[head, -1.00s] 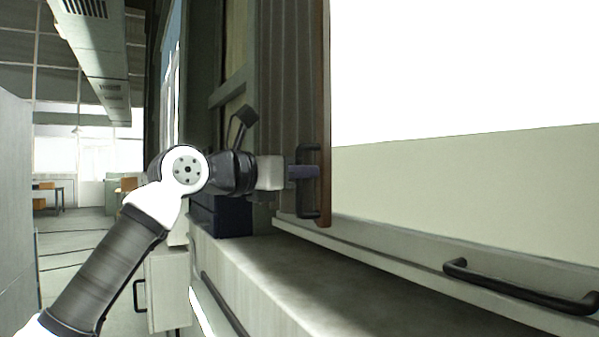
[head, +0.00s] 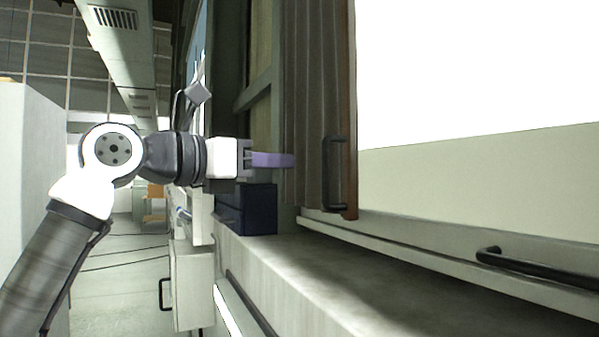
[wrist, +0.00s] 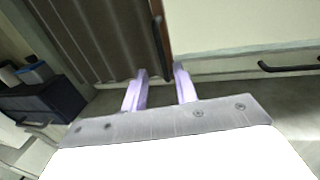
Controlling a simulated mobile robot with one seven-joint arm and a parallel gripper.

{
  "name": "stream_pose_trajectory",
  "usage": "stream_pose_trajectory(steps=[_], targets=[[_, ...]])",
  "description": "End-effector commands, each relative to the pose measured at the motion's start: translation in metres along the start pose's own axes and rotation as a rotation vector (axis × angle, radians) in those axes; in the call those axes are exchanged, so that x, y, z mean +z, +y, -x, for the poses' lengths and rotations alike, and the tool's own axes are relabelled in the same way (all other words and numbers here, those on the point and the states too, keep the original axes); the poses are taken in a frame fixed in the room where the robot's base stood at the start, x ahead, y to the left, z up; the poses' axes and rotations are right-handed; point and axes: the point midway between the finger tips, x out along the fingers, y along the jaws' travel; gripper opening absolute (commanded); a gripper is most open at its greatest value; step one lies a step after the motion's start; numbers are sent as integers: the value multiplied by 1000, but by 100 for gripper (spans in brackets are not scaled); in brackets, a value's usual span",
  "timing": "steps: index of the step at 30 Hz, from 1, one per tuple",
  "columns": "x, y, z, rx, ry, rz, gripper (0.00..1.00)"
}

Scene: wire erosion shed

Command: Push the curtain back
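The curtain (head: 303,100) is grey-brown and pleated, gathered at the left side of the bright opening. Its right edge is a brown bar (head: 351,90) with a black upright handle (head: 335,175). In the wrist view the curtain (wrist: 95,35) fills the upper left, and the handle (wrist: 161,42) stands just beyond the fingers. My gripper (head: 290,160) is left of the handle in the head view, apart from it. In the wrist view my gripper's (wrist: 160,70) two purple fingers are spread with nothing between them.
A pale ledge (head: 320,275) runs below the curtain. A dark blue box (head: 250,210) stands on its far end, below my gripper. A black bar handle (head: 535,266) is on the panel at right. A pale cabinet wall (head: 30,180) stands at far left.

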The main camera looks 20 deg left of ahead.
Motion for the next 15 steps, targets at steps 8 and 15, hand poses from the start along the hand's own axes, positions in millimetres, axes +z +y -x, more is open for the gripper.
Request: stream_pose_trajectory(steps=[8,15], targets=[[0,0,25,0,0,0,29],[0,0,26,0,0,0,29]])
